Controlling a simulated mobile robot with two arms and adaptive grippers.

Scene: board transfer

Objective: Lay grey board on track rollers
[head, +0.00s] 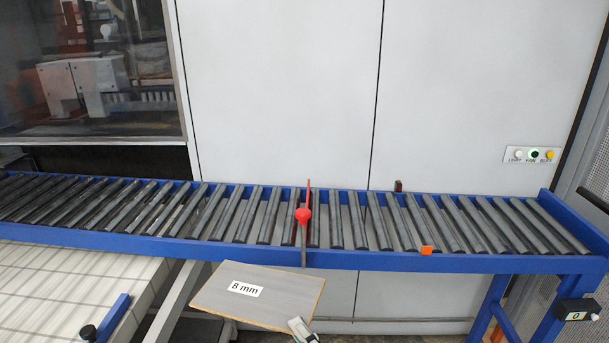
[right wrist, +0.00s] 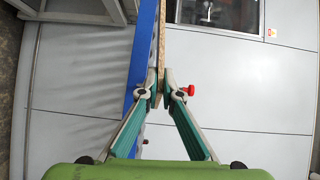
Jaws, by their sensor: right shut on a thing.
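The grey board (head: 272,290), labelled "8 mm", is in front of the roller track (head: 400,262) in the head view, just below its blue front rail. My right gripper (head: 301,328) is shut on the board's lower right corner. In the right wrist view the fingers (right wrist: 163,86) pinch the board (right wrist: 165,36), seen nearly edge-on beside the blue rail (right wrist: 144,50). The dark track rollers (head: 230,216) are bare. Whether the board touches the rail, I cannot tell. My left gripper is not in view.
A red knob (head: 304,214) on an upright red stop stands across the track near its middle. A blue bar with a black knob (head: 88,332) is at the lower left. Light wall panels rise behind the track.

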